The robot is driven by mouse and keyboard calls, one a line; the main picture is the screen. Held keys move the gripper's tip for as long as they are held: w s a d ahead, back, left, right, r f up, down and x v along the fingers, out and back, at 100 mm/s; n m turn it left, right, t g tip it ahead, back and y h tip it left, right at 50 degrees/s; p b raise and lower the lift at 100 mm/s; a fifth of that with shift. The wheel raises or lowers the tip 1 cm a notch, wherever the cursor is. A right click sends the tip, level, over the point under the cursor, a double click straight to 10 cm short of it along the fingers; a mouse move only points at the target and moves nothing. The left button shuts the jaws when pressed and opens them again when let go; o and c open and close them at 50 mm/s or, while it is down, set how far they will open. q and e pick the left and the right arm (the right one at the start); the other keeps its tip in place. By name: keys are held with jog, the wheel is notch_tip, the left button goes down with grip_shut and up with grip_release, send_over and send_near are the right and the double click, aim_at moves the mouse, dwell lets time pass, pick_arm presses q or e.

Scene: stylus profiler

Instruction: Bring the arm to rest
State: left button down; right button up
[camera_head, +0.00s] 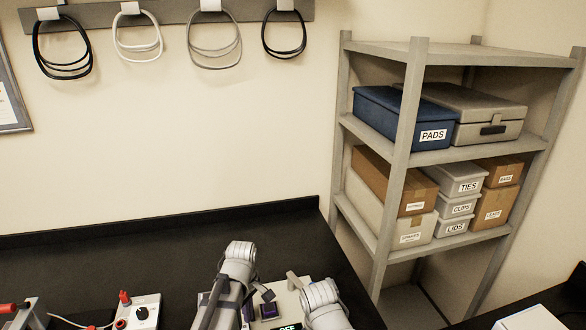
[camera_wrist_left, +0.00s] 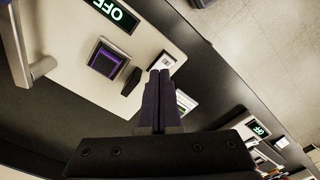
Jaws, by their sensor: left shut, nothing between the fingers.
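A pale instrument panel (camera_wrist_left: 65,55) fills the upper left of the left wrist view. It carries a lit display (camera_wrist_left: 115,12), a purple square (camera_wrist_left: 105,60) and a small black lever (camera_wrist_left: 131,82). A grey bar (camera_wrist_left: 35,70) stands at its left side; a pale bar (camera_head: 296,281) also shows on the instrument in the head view. My left gripper (camera_wrist_left: 158,95) is shut and empty, its dark fingertips beside the black lever in the picture; contact cannot be told. In the head view my left gripper (camera_head: 268,294) is small and partly hidden. My right gripper is out of view.
A white box with red knobs (camera_head: 137,312) stands left on the black bench (camera_head: 150,230). Cables (camera_head: 62,50) hang from a wall rail. A shelf (camera_head: 400,130) with labelled boxes stands right. The bench behind the instrument is clear.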

pick_arm(q)
jog(key=s+d+f+m+b, duration=0.1)
jog(key=s+d+m, duration=0.3)
jog(key=s+m, duration=0.2)
jog(key=s+d+f+m+y+b, duration=0.1)
jog(key=s+d+m, duration=0.3)
jog(key=m, duration=0.6)
jog(key=shift+s+d+f+b, duration=0.15)
jog(key=shift+s+f+b, duration=0.25)
jog(key=shift+s, duration=0.75)
jog(key=shift+f, duration=0.1)
